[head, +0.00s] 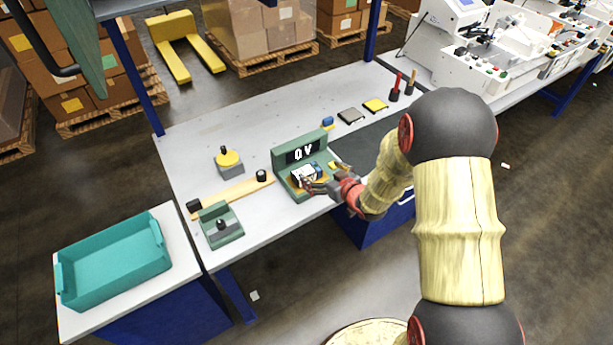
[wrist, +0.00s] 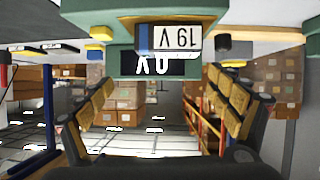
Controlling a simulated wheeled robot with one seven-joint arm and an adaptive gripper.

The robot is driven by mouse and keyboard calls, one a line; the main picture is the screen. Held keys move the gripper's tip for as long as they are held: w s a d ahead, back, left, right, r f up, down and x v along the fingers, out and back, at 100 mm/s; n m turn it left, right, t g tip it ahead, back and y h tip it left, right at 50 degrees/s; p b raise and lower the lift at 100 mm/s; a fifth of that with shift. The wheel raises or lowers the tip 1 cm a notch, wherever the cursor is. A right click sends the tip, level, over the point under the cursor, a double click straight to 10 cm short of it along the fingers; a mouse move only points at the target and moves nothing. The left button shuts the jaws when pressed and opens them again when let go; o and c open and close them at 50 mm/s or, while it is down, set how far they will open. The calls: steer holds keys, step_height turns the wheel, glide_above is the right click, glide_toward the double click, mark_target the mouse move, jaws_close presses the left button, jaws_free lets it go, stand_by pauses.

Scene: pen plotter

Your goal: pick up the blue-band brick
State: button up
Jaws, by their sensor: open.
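The blue-band brick is a white block with dark lettering and a blue band at one end. In the head view the brick (head: 304,173) rests at the green device with the "0 V" display (head: 278,161). In the wrist view, which looks upside down, the brick (wrist: 176,40) is at upper centre against the green device (wrist: 122,62). My gripper (head: 321,186) is beside the brick, on its right in the head view. In the wrist view my gripper (wrist: 160,95) has its padded fingers wide apart, with nothing between them. The brick lies beyond the fingertips, apart from them.
A yellow-topped grey block (head: 229,162), a wooden strip (head: 235,193) and a small green fixture (head: 221,226) stand left of the device. Small blue (head: 327,121) and yellow (head: 375,106) pieces lie behind. A teal tray (head: 115,262) sits on the side table.

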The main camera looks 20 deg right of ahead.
mark_target(309, 171)
steer(key=shift+o, duration=0.7)
steer(key=shift+s+a+f+y, duration=0.1)
steer(key=shift+a+f+y, duration=0.1)
steer(key=shift+f, duration=0.4)
steer(key=shift+a+f+y, duration=0.2)
steer(key=shift+f, duration=0.4)
steer(key=b+x, duration=0.2)
steer(key=x, duration=0.5)
steer(key=shift+f, duration=0.2)
steer(key=shift+w+a, duration=0.15)
steer(key=shift+w, duration=0.2)
steer(key=shift+t, duration=0.3)
steer(key=shift+c, duration=0.3)
steer(key=c, duration=1.4)
steer(key=shift+c, duration=0.9)
steer(key=shift+r, duration=0.1)
